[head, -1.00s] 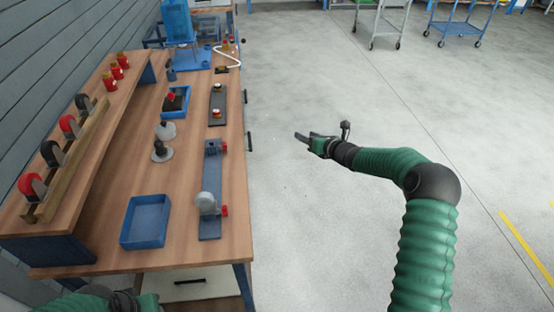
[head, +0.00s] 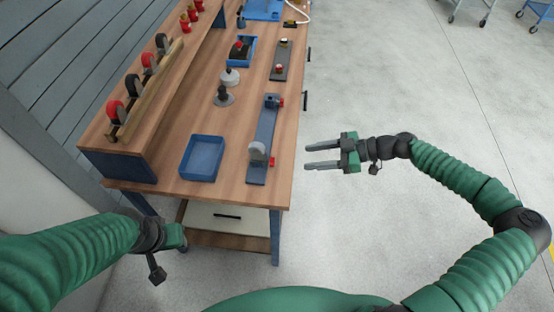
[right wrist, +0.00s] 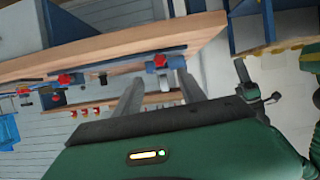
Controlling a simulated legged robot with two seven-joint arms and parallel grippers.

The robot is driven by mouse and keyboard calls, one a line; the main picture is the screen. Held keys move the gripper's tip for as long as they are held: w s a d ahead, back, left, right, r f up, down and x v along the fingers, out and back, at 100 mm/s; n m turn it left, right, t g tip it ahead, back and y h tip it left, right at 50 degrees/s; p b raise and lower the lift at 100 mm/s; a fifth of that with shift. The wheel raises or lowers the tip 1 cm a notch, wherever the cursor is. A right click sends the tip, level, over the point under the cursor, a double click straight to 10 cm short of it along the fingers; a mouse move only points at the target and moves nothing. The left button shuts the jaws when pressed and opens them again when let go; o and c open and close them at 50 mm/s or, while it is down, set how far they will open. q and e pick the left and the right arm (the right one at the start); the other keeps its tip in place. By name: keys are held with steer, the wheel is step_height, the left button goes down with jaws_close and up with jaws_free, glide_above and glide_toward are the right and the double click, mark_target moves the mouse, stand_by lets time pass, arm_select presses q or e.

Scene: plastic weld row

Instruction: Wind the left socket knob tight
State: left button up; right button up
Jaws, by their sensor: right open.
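A long grey-blue fixture rail (head: 265,135) lies on the workbench along its right edge. At its near end stands a rounded light grey part (head: 257,153) with a red knob (head: 273,162) on its right side. At its far end is a blue block (head: 270,101) with another red knob (head: 281,103). The frames do not settle which is the left socket knob. Both knobs show in the right wrist view, one red knob (right wrist: 65,79) and another (right wrist: 160,61). My right gripper (head: 306,156) is open and empty, right of the rail, apart from it. My left gripper (head: 178,237) is below the bench's near edge; its fingers are unclear.
A blue tray (head: 202,158) sits on the workbench (head: 230,190) left of the rail. A dark plate with a red-topped part (head: 280,68) lies farther back. A raised shelf (head: 180,75) runs along the left.

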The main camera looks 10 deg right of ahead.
mark_target(275, 162)
steer(key=x, duration=1.1)
steer(key=shift+w+a+f, duration=0.1)
steer(key=shift+a+f, duration=0.05)
steer(key=shift+c, duration=0.3)
jaws_close()
